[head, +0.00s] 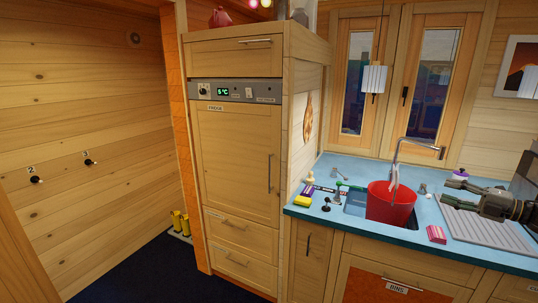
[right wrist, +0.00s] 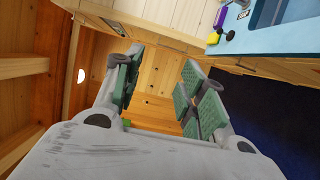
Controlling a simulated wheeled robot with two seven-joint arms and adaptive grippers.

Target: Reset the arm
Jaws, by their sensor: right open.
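My right gripper (head: 452,192) comes in from the right edge in the head view, in front of the ribbed draining board of the blue counter. Its fingers point left, towards the red bucket (head: 390,203) in the sink. In the right wrist view the same gripper (right wrist: 160,88) shows two green-padded fingers spread apart with nothing between them. Wooden planks show beyond the gap. My left gripper is in neither view.
Dark blue floor (head: 150,275) lies clear at the lower left.

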